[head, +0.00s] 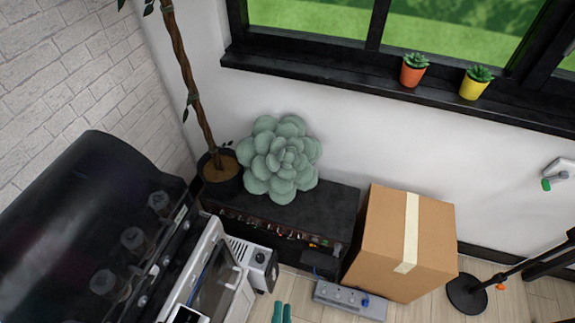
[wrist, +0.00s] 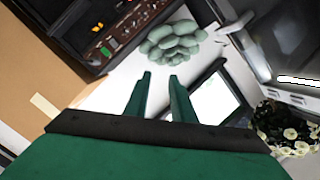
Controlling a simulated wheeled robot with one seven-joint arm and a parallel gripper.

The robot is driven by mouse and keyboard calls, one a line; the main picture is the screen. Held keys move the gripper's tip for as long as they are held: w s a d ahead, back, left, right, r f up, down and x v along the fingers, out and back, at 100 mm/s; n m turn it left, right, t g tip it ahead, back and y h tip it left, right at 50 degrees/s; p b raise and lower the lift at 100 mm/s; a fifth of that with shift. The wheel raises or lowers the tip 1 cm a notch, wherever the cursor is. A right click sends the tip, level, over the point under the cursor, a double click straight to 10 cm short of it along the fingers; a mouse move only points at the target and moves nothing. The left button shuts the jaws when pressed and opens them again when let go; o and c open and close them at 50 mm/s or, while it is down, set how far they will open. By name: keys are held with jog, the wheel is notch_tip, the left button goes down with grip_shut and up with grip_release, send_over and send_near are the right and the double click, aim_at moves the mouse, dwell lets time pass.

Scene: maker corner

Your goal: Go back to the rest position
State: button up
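My gripper (head: 281,312) shows only as two green fingertips at the bottom edge of the head view. In the wrist view my gripper (wrist: 160,77) has its two green fingers apart, with a clear gap and nothing held between them. The rest of my arm is hidden in the head view. A grey-green succulent-shaped cushion (head: 281,160) sits on a black low cabinet (head: 325,208). In the wrist view the cushion (wrist: 170,42) appears beyond the fingertips, and I see no contact.
A cardboard box (head: 385,235) stands right of the cabinet, with a grey power strip (head: 350,299) before it. A large dark machine (head: 90,220) fills the left. A potted plant (head: 218,172) stands in the corner. Two small pots (head: 411,75) (head: 473,88) sit on the windowsill.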

jog(key=s+r+n, duration=0.3)
jog(key=r+n, duration=0.2)
jog(key=r, duration=0.4)
jog(key=s+d+r+n+g, duration=0.1)
jog(key=s+r+n, duration=0.3)
jog(key=r, duration=0.6)
jog(key=shift+s+d+n+g+y, duration=0.3)
jog(key=shift+n+y, duration=0.1)
jog(key=shift+n, duration=0.4)
